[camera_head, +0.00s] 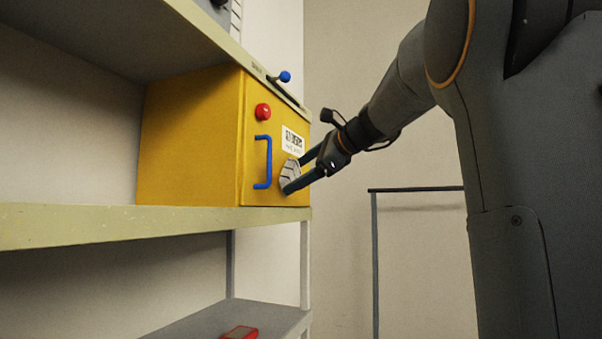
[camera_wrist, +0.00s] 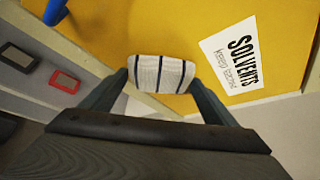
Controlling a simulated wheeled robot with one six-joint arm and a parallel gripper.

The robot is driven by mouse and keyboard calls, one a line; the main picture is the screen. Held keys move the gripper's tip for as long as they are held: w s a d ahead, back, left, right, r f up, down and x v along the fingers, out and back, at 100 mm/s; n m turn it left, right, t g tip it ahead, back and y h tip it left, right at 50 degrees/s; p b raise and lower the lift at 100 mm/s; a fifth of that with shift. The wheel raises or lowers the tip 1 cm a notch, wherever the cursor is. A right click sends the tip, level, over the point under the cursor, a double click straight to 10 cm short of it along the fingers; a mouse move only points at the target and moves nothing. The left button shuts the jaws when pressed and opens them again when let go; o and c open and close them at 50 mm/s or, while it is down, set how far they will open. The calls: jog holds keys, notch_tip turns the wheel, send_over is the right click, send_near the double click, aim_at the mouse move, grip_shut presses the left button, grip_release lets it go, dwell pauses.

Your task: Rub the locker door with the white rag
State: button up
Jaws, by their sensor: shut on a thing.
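The yellow locker (camera_head: 190,140) stands on a shelf, its door (camera_head: 255,190) facing right with a blue handle (camera_head: 263,162), a red knob (camera_head: 263,111) and a white label. The label reads "SOLVENTS" in the wrist view (camera_wrist: 241,60). My gripper (camera_head: 288,178) is at the lower right of the door, shut on the white rag (camera_head: 290,174). In the wrist view the rag (camera_wrist: 160,73), white with dark stripes, is between the two fingers and lies over the yellow door surface. Whether it presses on the door I cannot tell.
The locker's shelf (camera_head: 150,226) has a board close above it and a lower shelf with a red object (camera_head: 239,332). A blue-knobbed lever (camera_head: 284,76) is above the door. A dark-framed stand (camera_head: 415,189) is to the right near the wall.

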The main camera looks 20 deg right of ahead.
jog(key=shift+w+a, duration=0.45)
dwell(0.3)
jog(key=w+d+p, duration=0.9)
jog(key=shift+w+d, duration=0.35)
dwell(1.2)
jog(key=shift+a, duration=0.1)
jog(key=shift+s+a+b, duration=1.65)
jog(key=shift+s+a, duration=1.3)
jog(key=shift+a, duration=0.05)
jog(key=shift+s+a+b, duration=0.6)
jog(key=shift+s+a, duration=1.15)
jog(key=shift+s, duration=0.25)
jog(key=s+d, duration=0.4)
jog(key=shift+d, duration=0.15)
